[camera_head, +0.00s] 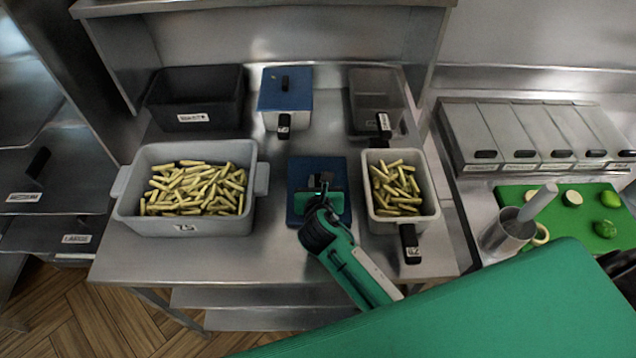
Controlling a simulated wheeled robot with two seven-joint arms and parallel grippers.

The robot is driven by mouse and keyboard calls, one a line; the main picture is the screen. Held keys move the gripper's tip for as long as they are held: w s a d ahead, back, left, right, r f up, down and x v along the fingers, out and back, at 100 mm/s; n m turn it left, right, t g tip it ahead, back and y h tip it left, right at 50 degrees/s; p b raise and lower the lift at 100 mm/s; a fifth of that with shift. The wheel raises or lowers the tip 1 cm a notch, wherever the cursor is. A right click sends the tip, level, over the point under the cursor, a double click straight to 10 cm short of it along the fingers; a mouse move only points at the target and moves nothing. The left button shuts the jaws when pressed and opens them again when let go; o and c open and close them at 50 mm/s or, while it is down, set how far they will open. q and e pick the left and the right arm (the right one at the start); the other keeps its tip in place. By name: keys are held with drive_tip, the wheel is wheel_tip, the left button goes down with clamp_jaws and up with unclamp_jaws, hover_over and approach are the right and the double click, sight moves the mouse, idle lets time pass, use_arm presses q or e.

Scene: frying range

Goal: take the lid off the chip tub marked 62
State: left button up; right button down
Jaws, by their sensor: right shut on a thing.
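My right gripper (321,182) is shut on the handle of a blue lid (299,210), between two open tubs of chips. I cannot tell whether the lid rests on the steel table or hangs just above it. Right of it is a small grey tub (432,205) full of cut chips, with a black handle and a tag (411,254) in front. Left of it is a wider grey tub (130,210) of chips, with a label on its front. The labels are too small to read surely. My left gripper is not in view.
Behind stand a dark open tub (195,125), a tub with a blue lid on (286,92) and an empty-looking grey tub (376,90). A shelf overhangs the back. At right are lidded bins (540,135), a steel pot (507,235) and a green board (610,205) with limes.

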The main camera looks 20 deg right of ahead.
idle(0.5)
drive_tip(key=shift+f+p, duration=0.3)
drive_tip(key=shift+p, duration=0.05)
drive_tip(key=c, duration=1.3)
unclamp_jaws()
drive_tip(key=shift+o, duration=0.2)
drive_tip(key=b+v, duration=0.2)
drive_tip(key=v, duration=1.1)
drive_tip(key=shift+s+a, duration=0.15)
drive_tip(key=shift+s, duration=0.25)
